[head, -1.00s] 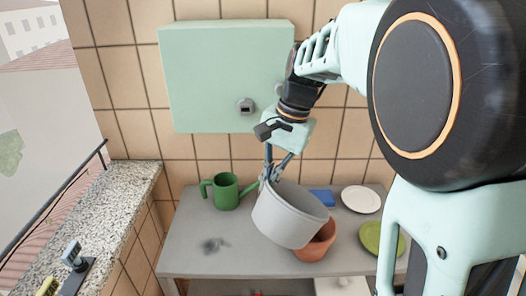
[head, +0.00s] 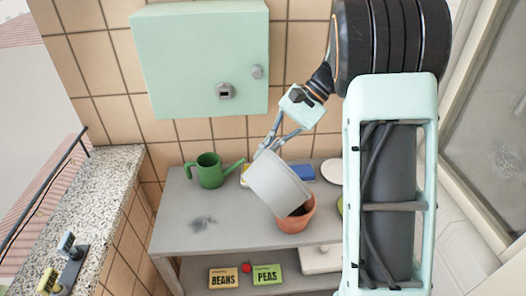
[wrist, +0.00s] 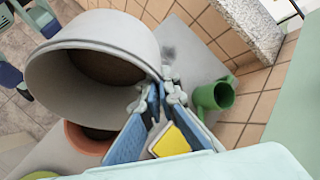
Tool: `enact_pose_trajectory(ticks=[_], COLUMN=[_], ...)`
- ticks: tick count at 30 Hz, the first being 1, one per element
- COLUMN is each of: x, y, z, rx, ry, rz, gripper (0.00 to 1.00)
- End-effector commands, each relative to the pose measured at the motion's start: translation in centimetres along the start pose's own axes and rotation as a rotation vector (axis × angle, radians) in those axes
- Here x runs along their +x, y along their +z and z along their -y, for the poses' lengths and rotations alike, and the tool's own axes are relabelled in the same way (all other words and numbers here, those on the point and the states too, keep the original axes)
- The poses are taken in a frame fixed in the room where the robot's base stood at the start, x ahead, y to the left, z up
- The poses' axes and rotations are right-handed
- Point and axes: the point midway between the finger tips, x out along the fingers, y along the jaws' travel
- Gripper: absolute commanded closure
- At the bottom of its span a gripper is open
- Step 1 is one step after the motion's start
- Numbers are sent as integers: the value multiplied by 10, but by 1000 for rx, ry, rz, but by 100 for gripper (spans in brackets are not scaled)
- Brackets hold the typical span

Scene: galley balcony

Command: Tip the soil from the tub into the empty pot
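The light grey tub (head: 272,182) is steeply tilted above the terracotta pot (head: 300,220), its mouth side toward the lower right. In the wrist view I see into the tub (wrist: 52,88), with brown soil showing inside. The terracotta pot (wrist: 80,141) is below its rim, partly hidden by the tub; its inside is dark, and I cannot tell how much soil is in it. My gripper (head: 262,154) is shut on the tub's wall at the rim, and the pinched fingers (wrist: 168,92) show in the wrist view.
A green watering can (head: 209,171) stands left of the tub on the grey bench (head: 175,235). A blue item (head: 303,172), a white plate (head: 331,170) and a yellow item (wrist: 171,141) are nearby. Seed packets (head: 223,278) lie on the lower shelf. A green cabinet (head: 200,60) hangs above.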

Motion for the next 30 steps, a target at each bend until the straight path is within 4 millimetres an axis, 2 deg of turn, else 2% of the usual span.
enact_pose_trajectory(ticks=[8,19,30], x=[-1,-16,-16], y=[0,-2,-3], z=[0,1,1], rx=[2,19,19], ry=[-3,-64,-71], rz=[5,91,101], gripper=[100,100,100])
